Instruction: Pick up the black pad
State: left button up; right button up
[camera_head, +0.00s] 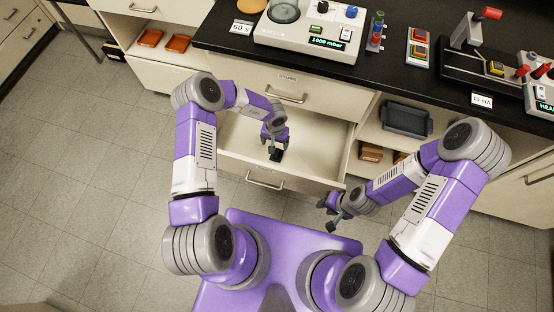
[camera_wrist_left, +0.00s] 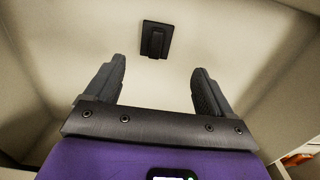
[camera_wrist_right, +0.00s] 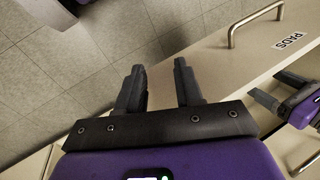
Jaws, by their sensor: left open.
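The black pad (camera_wrist_left: 156,40) lies flat on the light floor of an open drawer (camera_head: 320,157). It is a small dark square with a raised bar on it, and it also shows in the head view (camera_head: 276,155), partly hidden by my left gripper. My left gripper (camera_head: 272,147) is inside the drawer above the pad. In the left wrist view its fingers (camera_wrist_left: 158,80) are apart and empty, with the pad beyond and between them. My right gripper (camera_head: 332,215) is outside the drawer, in front of it at the right. Its fingers (camera_wrist_right: 157,80) are apart with nothing between them.
The drawer's walls surround my left gripper. A handle (camera_wrist_right: 255,22) and a label reading PADS (camera_wrist_right: 289,41) are on the drawer front. A dark tray (camera_head: 406,119) sits on a shelf to the right. The black countertop (camera_head: 222,32) with instruments lies above. The tiled floor (camera_head: 90,160) is clear at left.

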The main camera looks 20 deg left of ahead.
aim_at(277, 153)
pick_arm(q)
notch_tip(277, 153, down, 2)
jog(key=shift+b, duration=0.5)
notch_tip(277, 153, down, 2)
jog(key=shift+d+f+b, duration=0.1)
jog(key=shift+f+b, duration=0.1)
jog(key=shift+b, duration=0.3)
jog(key=f, duration=0.1)
jog(key=f+b, duration=0.2)
jog(key=f, duration=0.1)
jog(key=shift+s+d+f, duration=0.1)
jog(key=shift+d, duration=0.2)
jog(key=shift+f+b, duration=0.35)
jog(key=shift+f, duration=0.1)
pick_arm(e)
notch_tip(277, 153, down, 6)
jog(key=shift+r, duration=0.2)
pick_arm(q)
jog(key=shift+c, duration=0.2)
